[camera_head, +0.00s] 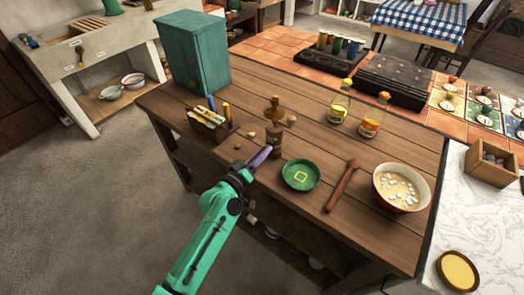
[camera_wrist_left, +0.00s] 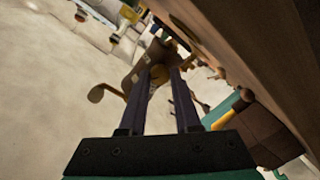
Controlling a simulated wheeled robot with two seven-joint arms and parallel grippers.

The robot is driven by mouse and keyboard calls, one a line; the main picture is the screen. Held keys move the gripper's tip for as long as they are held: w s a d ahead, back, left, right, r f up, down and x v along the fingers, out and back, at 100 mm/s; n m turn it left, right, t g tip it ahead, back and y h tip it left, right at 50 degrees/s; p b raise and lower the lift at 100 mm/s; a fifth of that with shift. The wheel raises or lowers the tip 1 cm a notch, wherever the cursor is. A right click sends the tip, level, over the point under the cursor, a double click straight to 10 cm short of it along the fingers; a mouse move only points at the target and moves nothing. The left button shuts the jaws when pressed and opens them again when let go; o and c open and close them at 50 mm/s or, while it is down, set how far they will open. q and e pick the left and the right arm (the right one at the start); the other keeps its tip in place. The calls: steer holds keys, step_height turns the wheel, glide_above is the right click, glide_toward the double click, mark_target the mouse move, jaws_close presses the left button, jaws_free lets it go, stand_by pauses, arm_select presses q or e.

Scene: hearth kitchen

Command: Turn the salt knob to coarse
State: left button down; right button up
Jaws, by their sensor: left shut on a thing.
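A brown wooden salt mill (camera_head: 275,138) with a brass-coloured top (camera_head: 273,110) stands upright near the middle of the wooden table. My left gripper (camera_head: 266,152) reaches it from the front left, at its lower part. In the left wrist view, the two dark fingers (camera_wrist_left: 160,75) are shut on the mill (camera_wrist_left: 152,58). Their tips hide the spot they hold, so I cannot tell the salt knob or its setting. My right gripper is out of view.
A green plate (camera_head: 288,184), a wooden utensil (camera_head: 343,185) and a bowl (camera_head: 379,192) lie to the right of the mill. A caddy of tools (camera_head: 208,130) stands left, before a teal cabinet (camera_head: 181,65). Two glass jars (camera_head: 338,112) stand behind right.

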arm_select(q)
steer(key=n, duration=0.3)
steer(key=shift+p, duration=0.3)
steer(key=shift+n+g+h, duration=0.3)
steer(key=shift+n+g, duration=0.1)
steer(key=shift+n, duration=1.5)
steer(key=shift+f, duration=0.1)
steer(key=c, duration=0.6)
jaws_free()
steer(key=shift+a, duration=0.1)
steer(key=b+v, duration=0.2)
steer(key=v, duration=1.2)
steer(key=shift+s, duration=0.2)
